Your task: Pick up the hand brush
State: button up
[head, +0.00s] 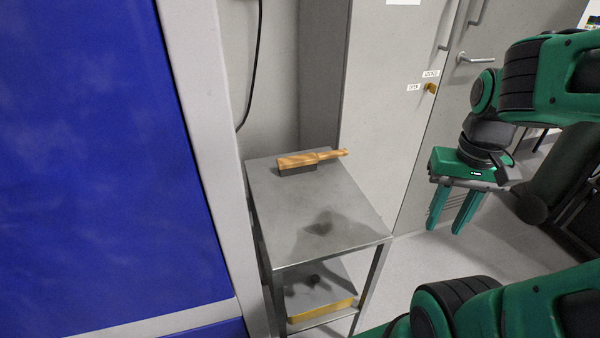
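The hand brush (311,160) has a light wooden body and handle with dark bristles underneath. It lies on the far part of a grey metal trolley's top (300,215), bristles down, its handle pointing right. My gripper (449,222) is green and hangs to the right of the trolley, fingers pointing down. Its two fingers are apart with nothing visible between them. It is well clear of the brush.
A blue panel with a pale frame (205,90) stands close on the trolley's left. Grey cabinets (385,90) stand behind it. The lower shelf holds a yellow-edged item (322,310). The trolley top's front part is bare.

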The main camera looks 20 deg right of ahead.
aim_at(301, 163)
jog(key=u, duration=2)
jog(key=k, duration=0.9)
jog(key=z, duration=1.65)
jog(key=i, duration=1)
